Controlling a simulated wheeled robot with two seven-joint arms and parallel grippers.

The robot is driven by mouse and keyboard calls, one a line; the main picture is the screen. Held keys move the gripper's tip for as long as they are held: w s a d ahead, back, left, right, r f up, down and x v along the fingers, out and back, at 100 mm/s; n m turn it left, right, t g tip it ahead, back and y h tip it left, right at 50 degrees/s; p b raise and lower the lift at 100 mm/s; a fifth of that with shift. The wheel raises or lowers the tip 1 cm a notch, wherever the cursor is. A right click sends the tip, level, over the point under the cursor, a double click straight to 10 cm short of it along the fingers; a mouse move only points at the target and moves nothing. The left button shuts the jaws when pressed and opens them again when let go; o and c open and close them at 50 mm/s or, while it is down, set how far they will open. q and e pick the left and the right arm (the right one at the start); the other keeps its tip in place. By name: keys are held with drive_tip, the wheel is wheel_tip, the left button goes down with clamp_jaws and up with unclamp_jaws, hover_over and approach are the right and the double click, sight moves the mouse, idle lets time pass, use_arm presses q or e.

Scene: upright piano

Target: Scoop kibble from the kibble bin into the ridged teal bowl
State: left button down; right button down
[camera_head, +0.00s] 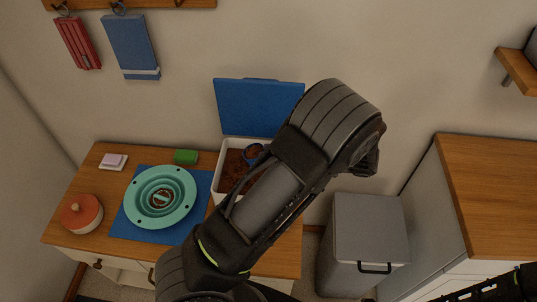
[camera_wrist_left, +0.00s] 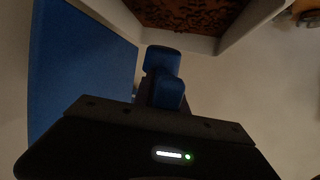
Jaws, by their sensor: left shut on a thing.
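The ridged teal bowl (camera_head: 178,216) sits on a blue mat on the wooden counter, with a small brown patch at its centre. The white kibble bin (camera_head: 219,187) stands to its right with its blue lid (camera_head: 259,107) raised, holding brown kibble (camera_head: 233,167). A dark blue scoop (camera_head: 247,155) shows in the bin, with brown in it, partly hidden by my left arm. My left gripper is hidden behind that arm in the head view. In the left wrist view my gripper (camera_wrist_left: 166,98) is shut on the blue scoop handle (camera_wrist_left: 163,58), beside the bin's wall (camera_wrist_left: 205,43).
The blue mat (camera_head: 134,226) has free room around the bowl. A red-lidded pot (camera_head: 82,213), a green block (camera_head: 186,157) and a small white stack (camera_head: 113,161) stand on the counter. A grey lidded bin (camera_head: 370,230) stands at right, beside another wooden-topped cabinet (camera_head: 490,180).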

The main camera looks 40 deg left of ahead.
use_arm(q)
drive_tip(key=w+d+r+m+t+h, duration=0.1)
drive_tip(key=w+d+m+t+h, duration=0.2)
drive_tip(key=d+m+t, duration=0.7)
drive_tip(key=shift+w+d+t, duration=0.25)
drive_tip(key=shift+d+t, duration=0.35)
drive_tip(key=shift+d, duration=0.6)
